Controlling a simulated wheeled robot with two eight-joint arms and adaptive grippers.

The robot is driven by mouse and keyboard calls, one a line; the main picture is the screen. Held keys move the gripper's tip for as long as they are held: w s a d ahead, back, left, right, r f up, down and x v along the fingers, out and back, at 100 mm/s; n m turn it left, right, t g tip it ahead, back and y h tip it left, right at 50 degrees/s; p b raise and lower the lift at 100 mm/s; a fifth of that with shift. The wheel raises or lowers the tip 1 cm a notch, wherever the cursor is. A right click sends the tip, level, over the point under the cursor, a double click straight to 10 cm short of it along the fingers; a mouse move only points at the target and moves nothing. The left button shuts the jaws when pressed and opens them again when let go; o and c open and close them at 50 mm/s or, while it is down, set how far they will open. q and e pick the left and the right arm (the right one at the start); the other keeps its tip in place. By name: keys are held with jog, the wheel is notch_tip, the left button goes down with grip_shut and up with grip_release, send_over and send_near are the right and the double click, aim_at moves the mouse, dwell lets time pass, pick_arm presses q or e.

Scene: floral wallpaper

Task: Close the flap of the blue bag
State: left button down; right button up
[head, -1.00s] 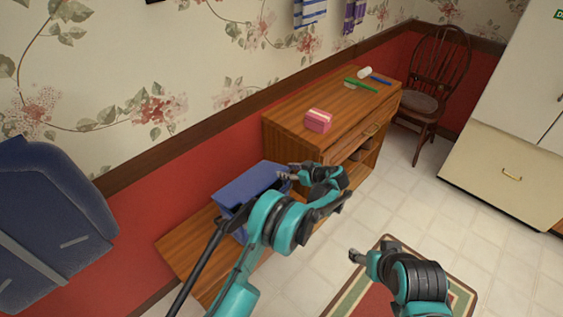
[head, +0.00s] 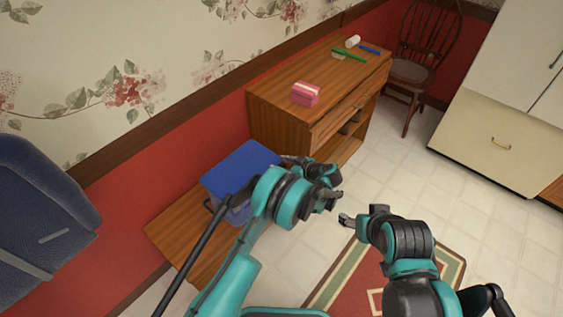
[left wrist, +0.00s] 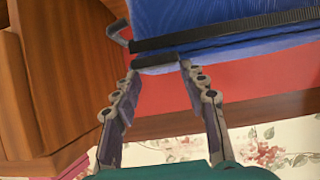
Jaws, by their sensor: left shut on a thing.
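The blue bag (head: 238,209) sits on a low wooden bench. Its blue flap (head: 240,166) lies over the top, with its right edge at my left gripper. In the left wrist view, the flap (left wrist: 235,15) fills the top, crossed by a dark strap (left wrist: 240,27). My left gripper (head: 287,160) is at the bag's right side. The left wrist view shows its fingertips (left wrist: 157,64) on either side of a dark tab at the flap's edge. My right gripper (head: 346,219) is apart from the bag, above the floor; its finger opening is unclear. My left arm hides part of the bag.
The low bench (head: 165,240) stands against the red wall beside a taller wooden cabinet (head: 275,121). A pink box (head: 306,94) and brushes lie on the cabinet. A blue chair (head: 35,225) is at the left. The floor at the right is open, with a rug (head: 340,285).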

pick_arm(q)
jog(key=shift+s+a+f, duration=0.2)
jog(key=shift+f, duration=0.45)
jog(key=c, duration=1)
grip_release()
jog(key=shift+o, duration=0.8)
jog(key=shift+a, duration=0.1)
jog(key=shift+f, duration=0.1)
jog(key=shift+w, duration=0.1)
